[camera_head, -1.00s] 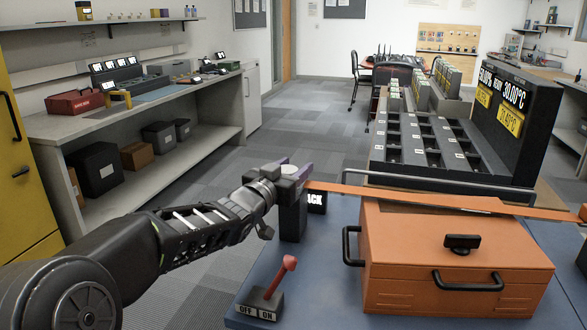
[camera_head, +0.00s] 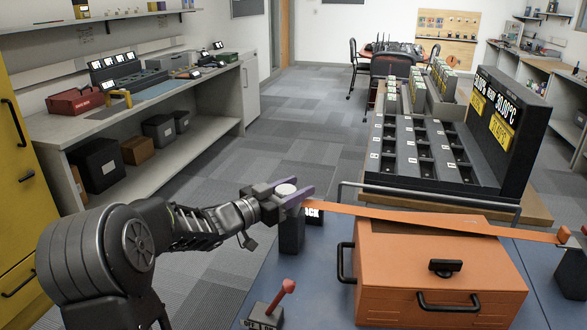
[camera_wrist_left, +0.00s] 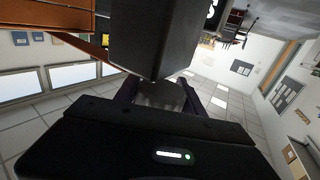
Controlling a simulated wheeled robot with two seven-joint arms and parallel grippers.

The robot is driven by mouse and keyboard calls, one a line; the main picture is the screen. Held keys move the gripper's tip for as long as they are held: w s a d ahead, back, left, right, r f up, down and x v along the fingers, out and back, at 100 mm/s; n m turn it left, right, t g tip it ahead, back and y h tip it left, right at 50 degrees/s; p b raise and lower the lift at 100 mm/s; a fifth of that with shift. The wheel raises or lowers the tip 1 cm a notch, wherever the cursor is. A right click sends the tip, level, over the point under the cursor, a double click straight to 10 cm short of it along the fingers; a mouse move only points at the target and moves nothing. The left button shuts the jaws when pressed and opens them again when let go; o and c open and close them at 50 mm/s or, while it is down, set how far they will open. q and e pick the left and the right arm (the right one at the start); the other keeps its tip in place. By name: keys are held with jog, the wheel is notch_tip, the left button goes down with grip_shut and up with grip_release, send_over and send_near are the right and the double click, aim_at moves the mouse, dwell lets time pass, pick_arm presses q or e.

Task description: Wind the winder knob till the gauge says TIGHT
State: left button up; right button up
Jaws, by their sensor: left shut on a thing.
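My left gripper (camera_head: 292,194) is shut on the winder knob, a pale round knob (camera_head: 286,189) on top of a dark post (camera_head: 291,232). Its purple fingers lie on both sides of the knob. In the left wrist view the grey knob (camera_wrist_left: 160,95) sits between the fingers, beside the dark post (camera_wrist_left: 155,38). The gauge (camera_head: 314,215) is a black plate behind the post; only its last letters show, apparently "ACK", and the rest is hidden. An orange strap (camera_head: 400,217) runs from the post over the orange case (camera_head: 440,265). My right gripper is out of view.
A red-handled switch (camera_head: 270,308) stands on the blue bench top (camera_head: 322,285) in front of the post. A metal rail (camera_head: 430,200) and a dark compartment rack (camera_head: 425,165) lie behind the case. A grey side bench (camera_head: 100,125) stands left across open floor.

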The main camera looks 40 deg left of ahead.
pick_arm(q)
jog(key=m+h+p, duration=0.1)
jog(key=m+g+h+p, duration=0.1)
jog(key=h, duration=0.1)
jog(key=shift+d+r+h+p, duration=0.15)
jog(key=shift+d+h+p, duration=0.15)
jog(key=shift+p, duration=0.05)
jog(key=shift+s+d+m+g+h+p, duration=0.15)
jog(key=shift+m+g+h+p, duration=0.3)
jog(key=shift+m+h, duration=0.25)
jog(key=shift+s+d+m+g+h+p, duration=0.15)
jog(key=shift+m+g+h+p, duration=0.15)
jog(key=shift+m+g+h, duration=0.4)
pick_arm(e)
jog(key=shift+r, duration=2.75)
pick_arm(q)
jog(key=o, duration=1.4)
jog(key=shift+c, duration=0.2)
jog(key=b+v, duration=0.1)
jog(key=v, duration=0.6)
jog(key=shift+s+a+f, duration=0.2)
jog(key=shift+a+f, duration=0.05)
jog(key=shift+a, duration=0.05)
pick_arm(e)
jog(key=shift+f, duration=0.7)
